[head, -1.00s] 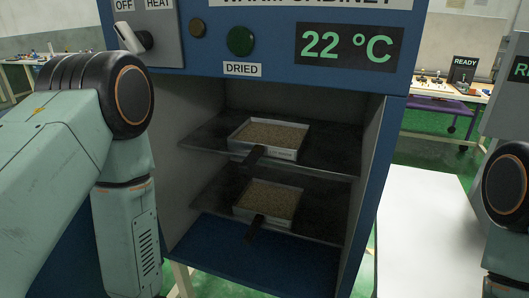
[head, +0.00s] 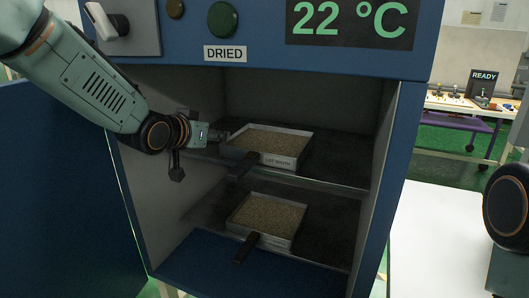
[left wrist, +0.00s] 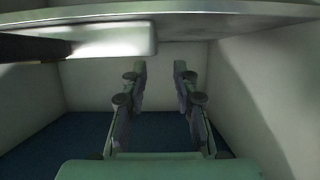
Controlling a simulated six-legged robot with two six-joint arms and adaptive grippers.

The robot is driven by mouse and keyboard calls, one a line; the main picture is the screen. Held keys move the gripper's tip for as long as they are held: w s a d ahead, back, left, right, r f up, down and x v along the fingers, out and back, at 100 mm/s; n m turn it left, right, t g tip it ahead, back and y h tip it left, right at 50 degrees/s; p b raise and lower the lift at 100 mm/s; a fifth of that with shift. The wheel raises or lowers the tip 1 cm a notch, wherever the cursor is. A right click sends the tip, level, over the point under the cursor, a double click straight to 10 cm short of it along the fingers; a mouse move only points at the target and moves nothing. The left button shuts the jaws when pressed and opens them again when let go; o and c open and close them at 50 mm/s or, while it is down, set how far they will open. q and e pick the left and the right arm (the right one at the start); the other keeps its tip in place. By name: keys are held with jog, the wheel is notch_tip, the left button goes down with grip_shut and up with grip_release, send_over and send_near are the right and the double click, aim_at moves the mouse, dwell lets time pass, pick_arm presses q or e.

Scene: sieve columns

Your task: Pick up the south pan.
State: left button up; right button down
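The south pan (head: 283,161) is a shallow light metal pan of brown grains on the cabinet's upper shelf. Its front label appears to read LOT SOUTH, and its dark handle (head: 243,166) points forward over the shelf edge. My left gripper (head: 221,135) is at the cabinet opening, just left of this pan and about level with it. I cannot tell whether it touches. In the left wrist view the two fingers (left wrist: 160,75) stand apart with nothing between them. A pale block beside a dark bar shows there at upper left; which pan it is, I cannot tell. My right gripper is out of frame.
A similar pan (head: 267,218) with a dark handle sits on the lower shelf (head: 325,225). The cabinet's right wall (head: 385,180) and upper shelf (head: 335,165) bound the space. A white table (head: 440,240) at right is clear.

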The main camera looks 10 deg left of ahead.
pick_arm(q)
jog(key=x, duration=0.3)
jog(key=shift+w+d+f+b, duration=0.2)
jog(key=shift+d+f+b, duration=0.2)
jog(key=shift+w+d+f, duration=0.1)
jog(key=shift+w+d, duration=0.05)
jog(key=shift+w, duration=0.2)
jog(key=shift+w+f, duration=0.15)
jog(key=shift+w, duration=0.15)
jog(key=shift+c, duration=1.4)
grip_shut()
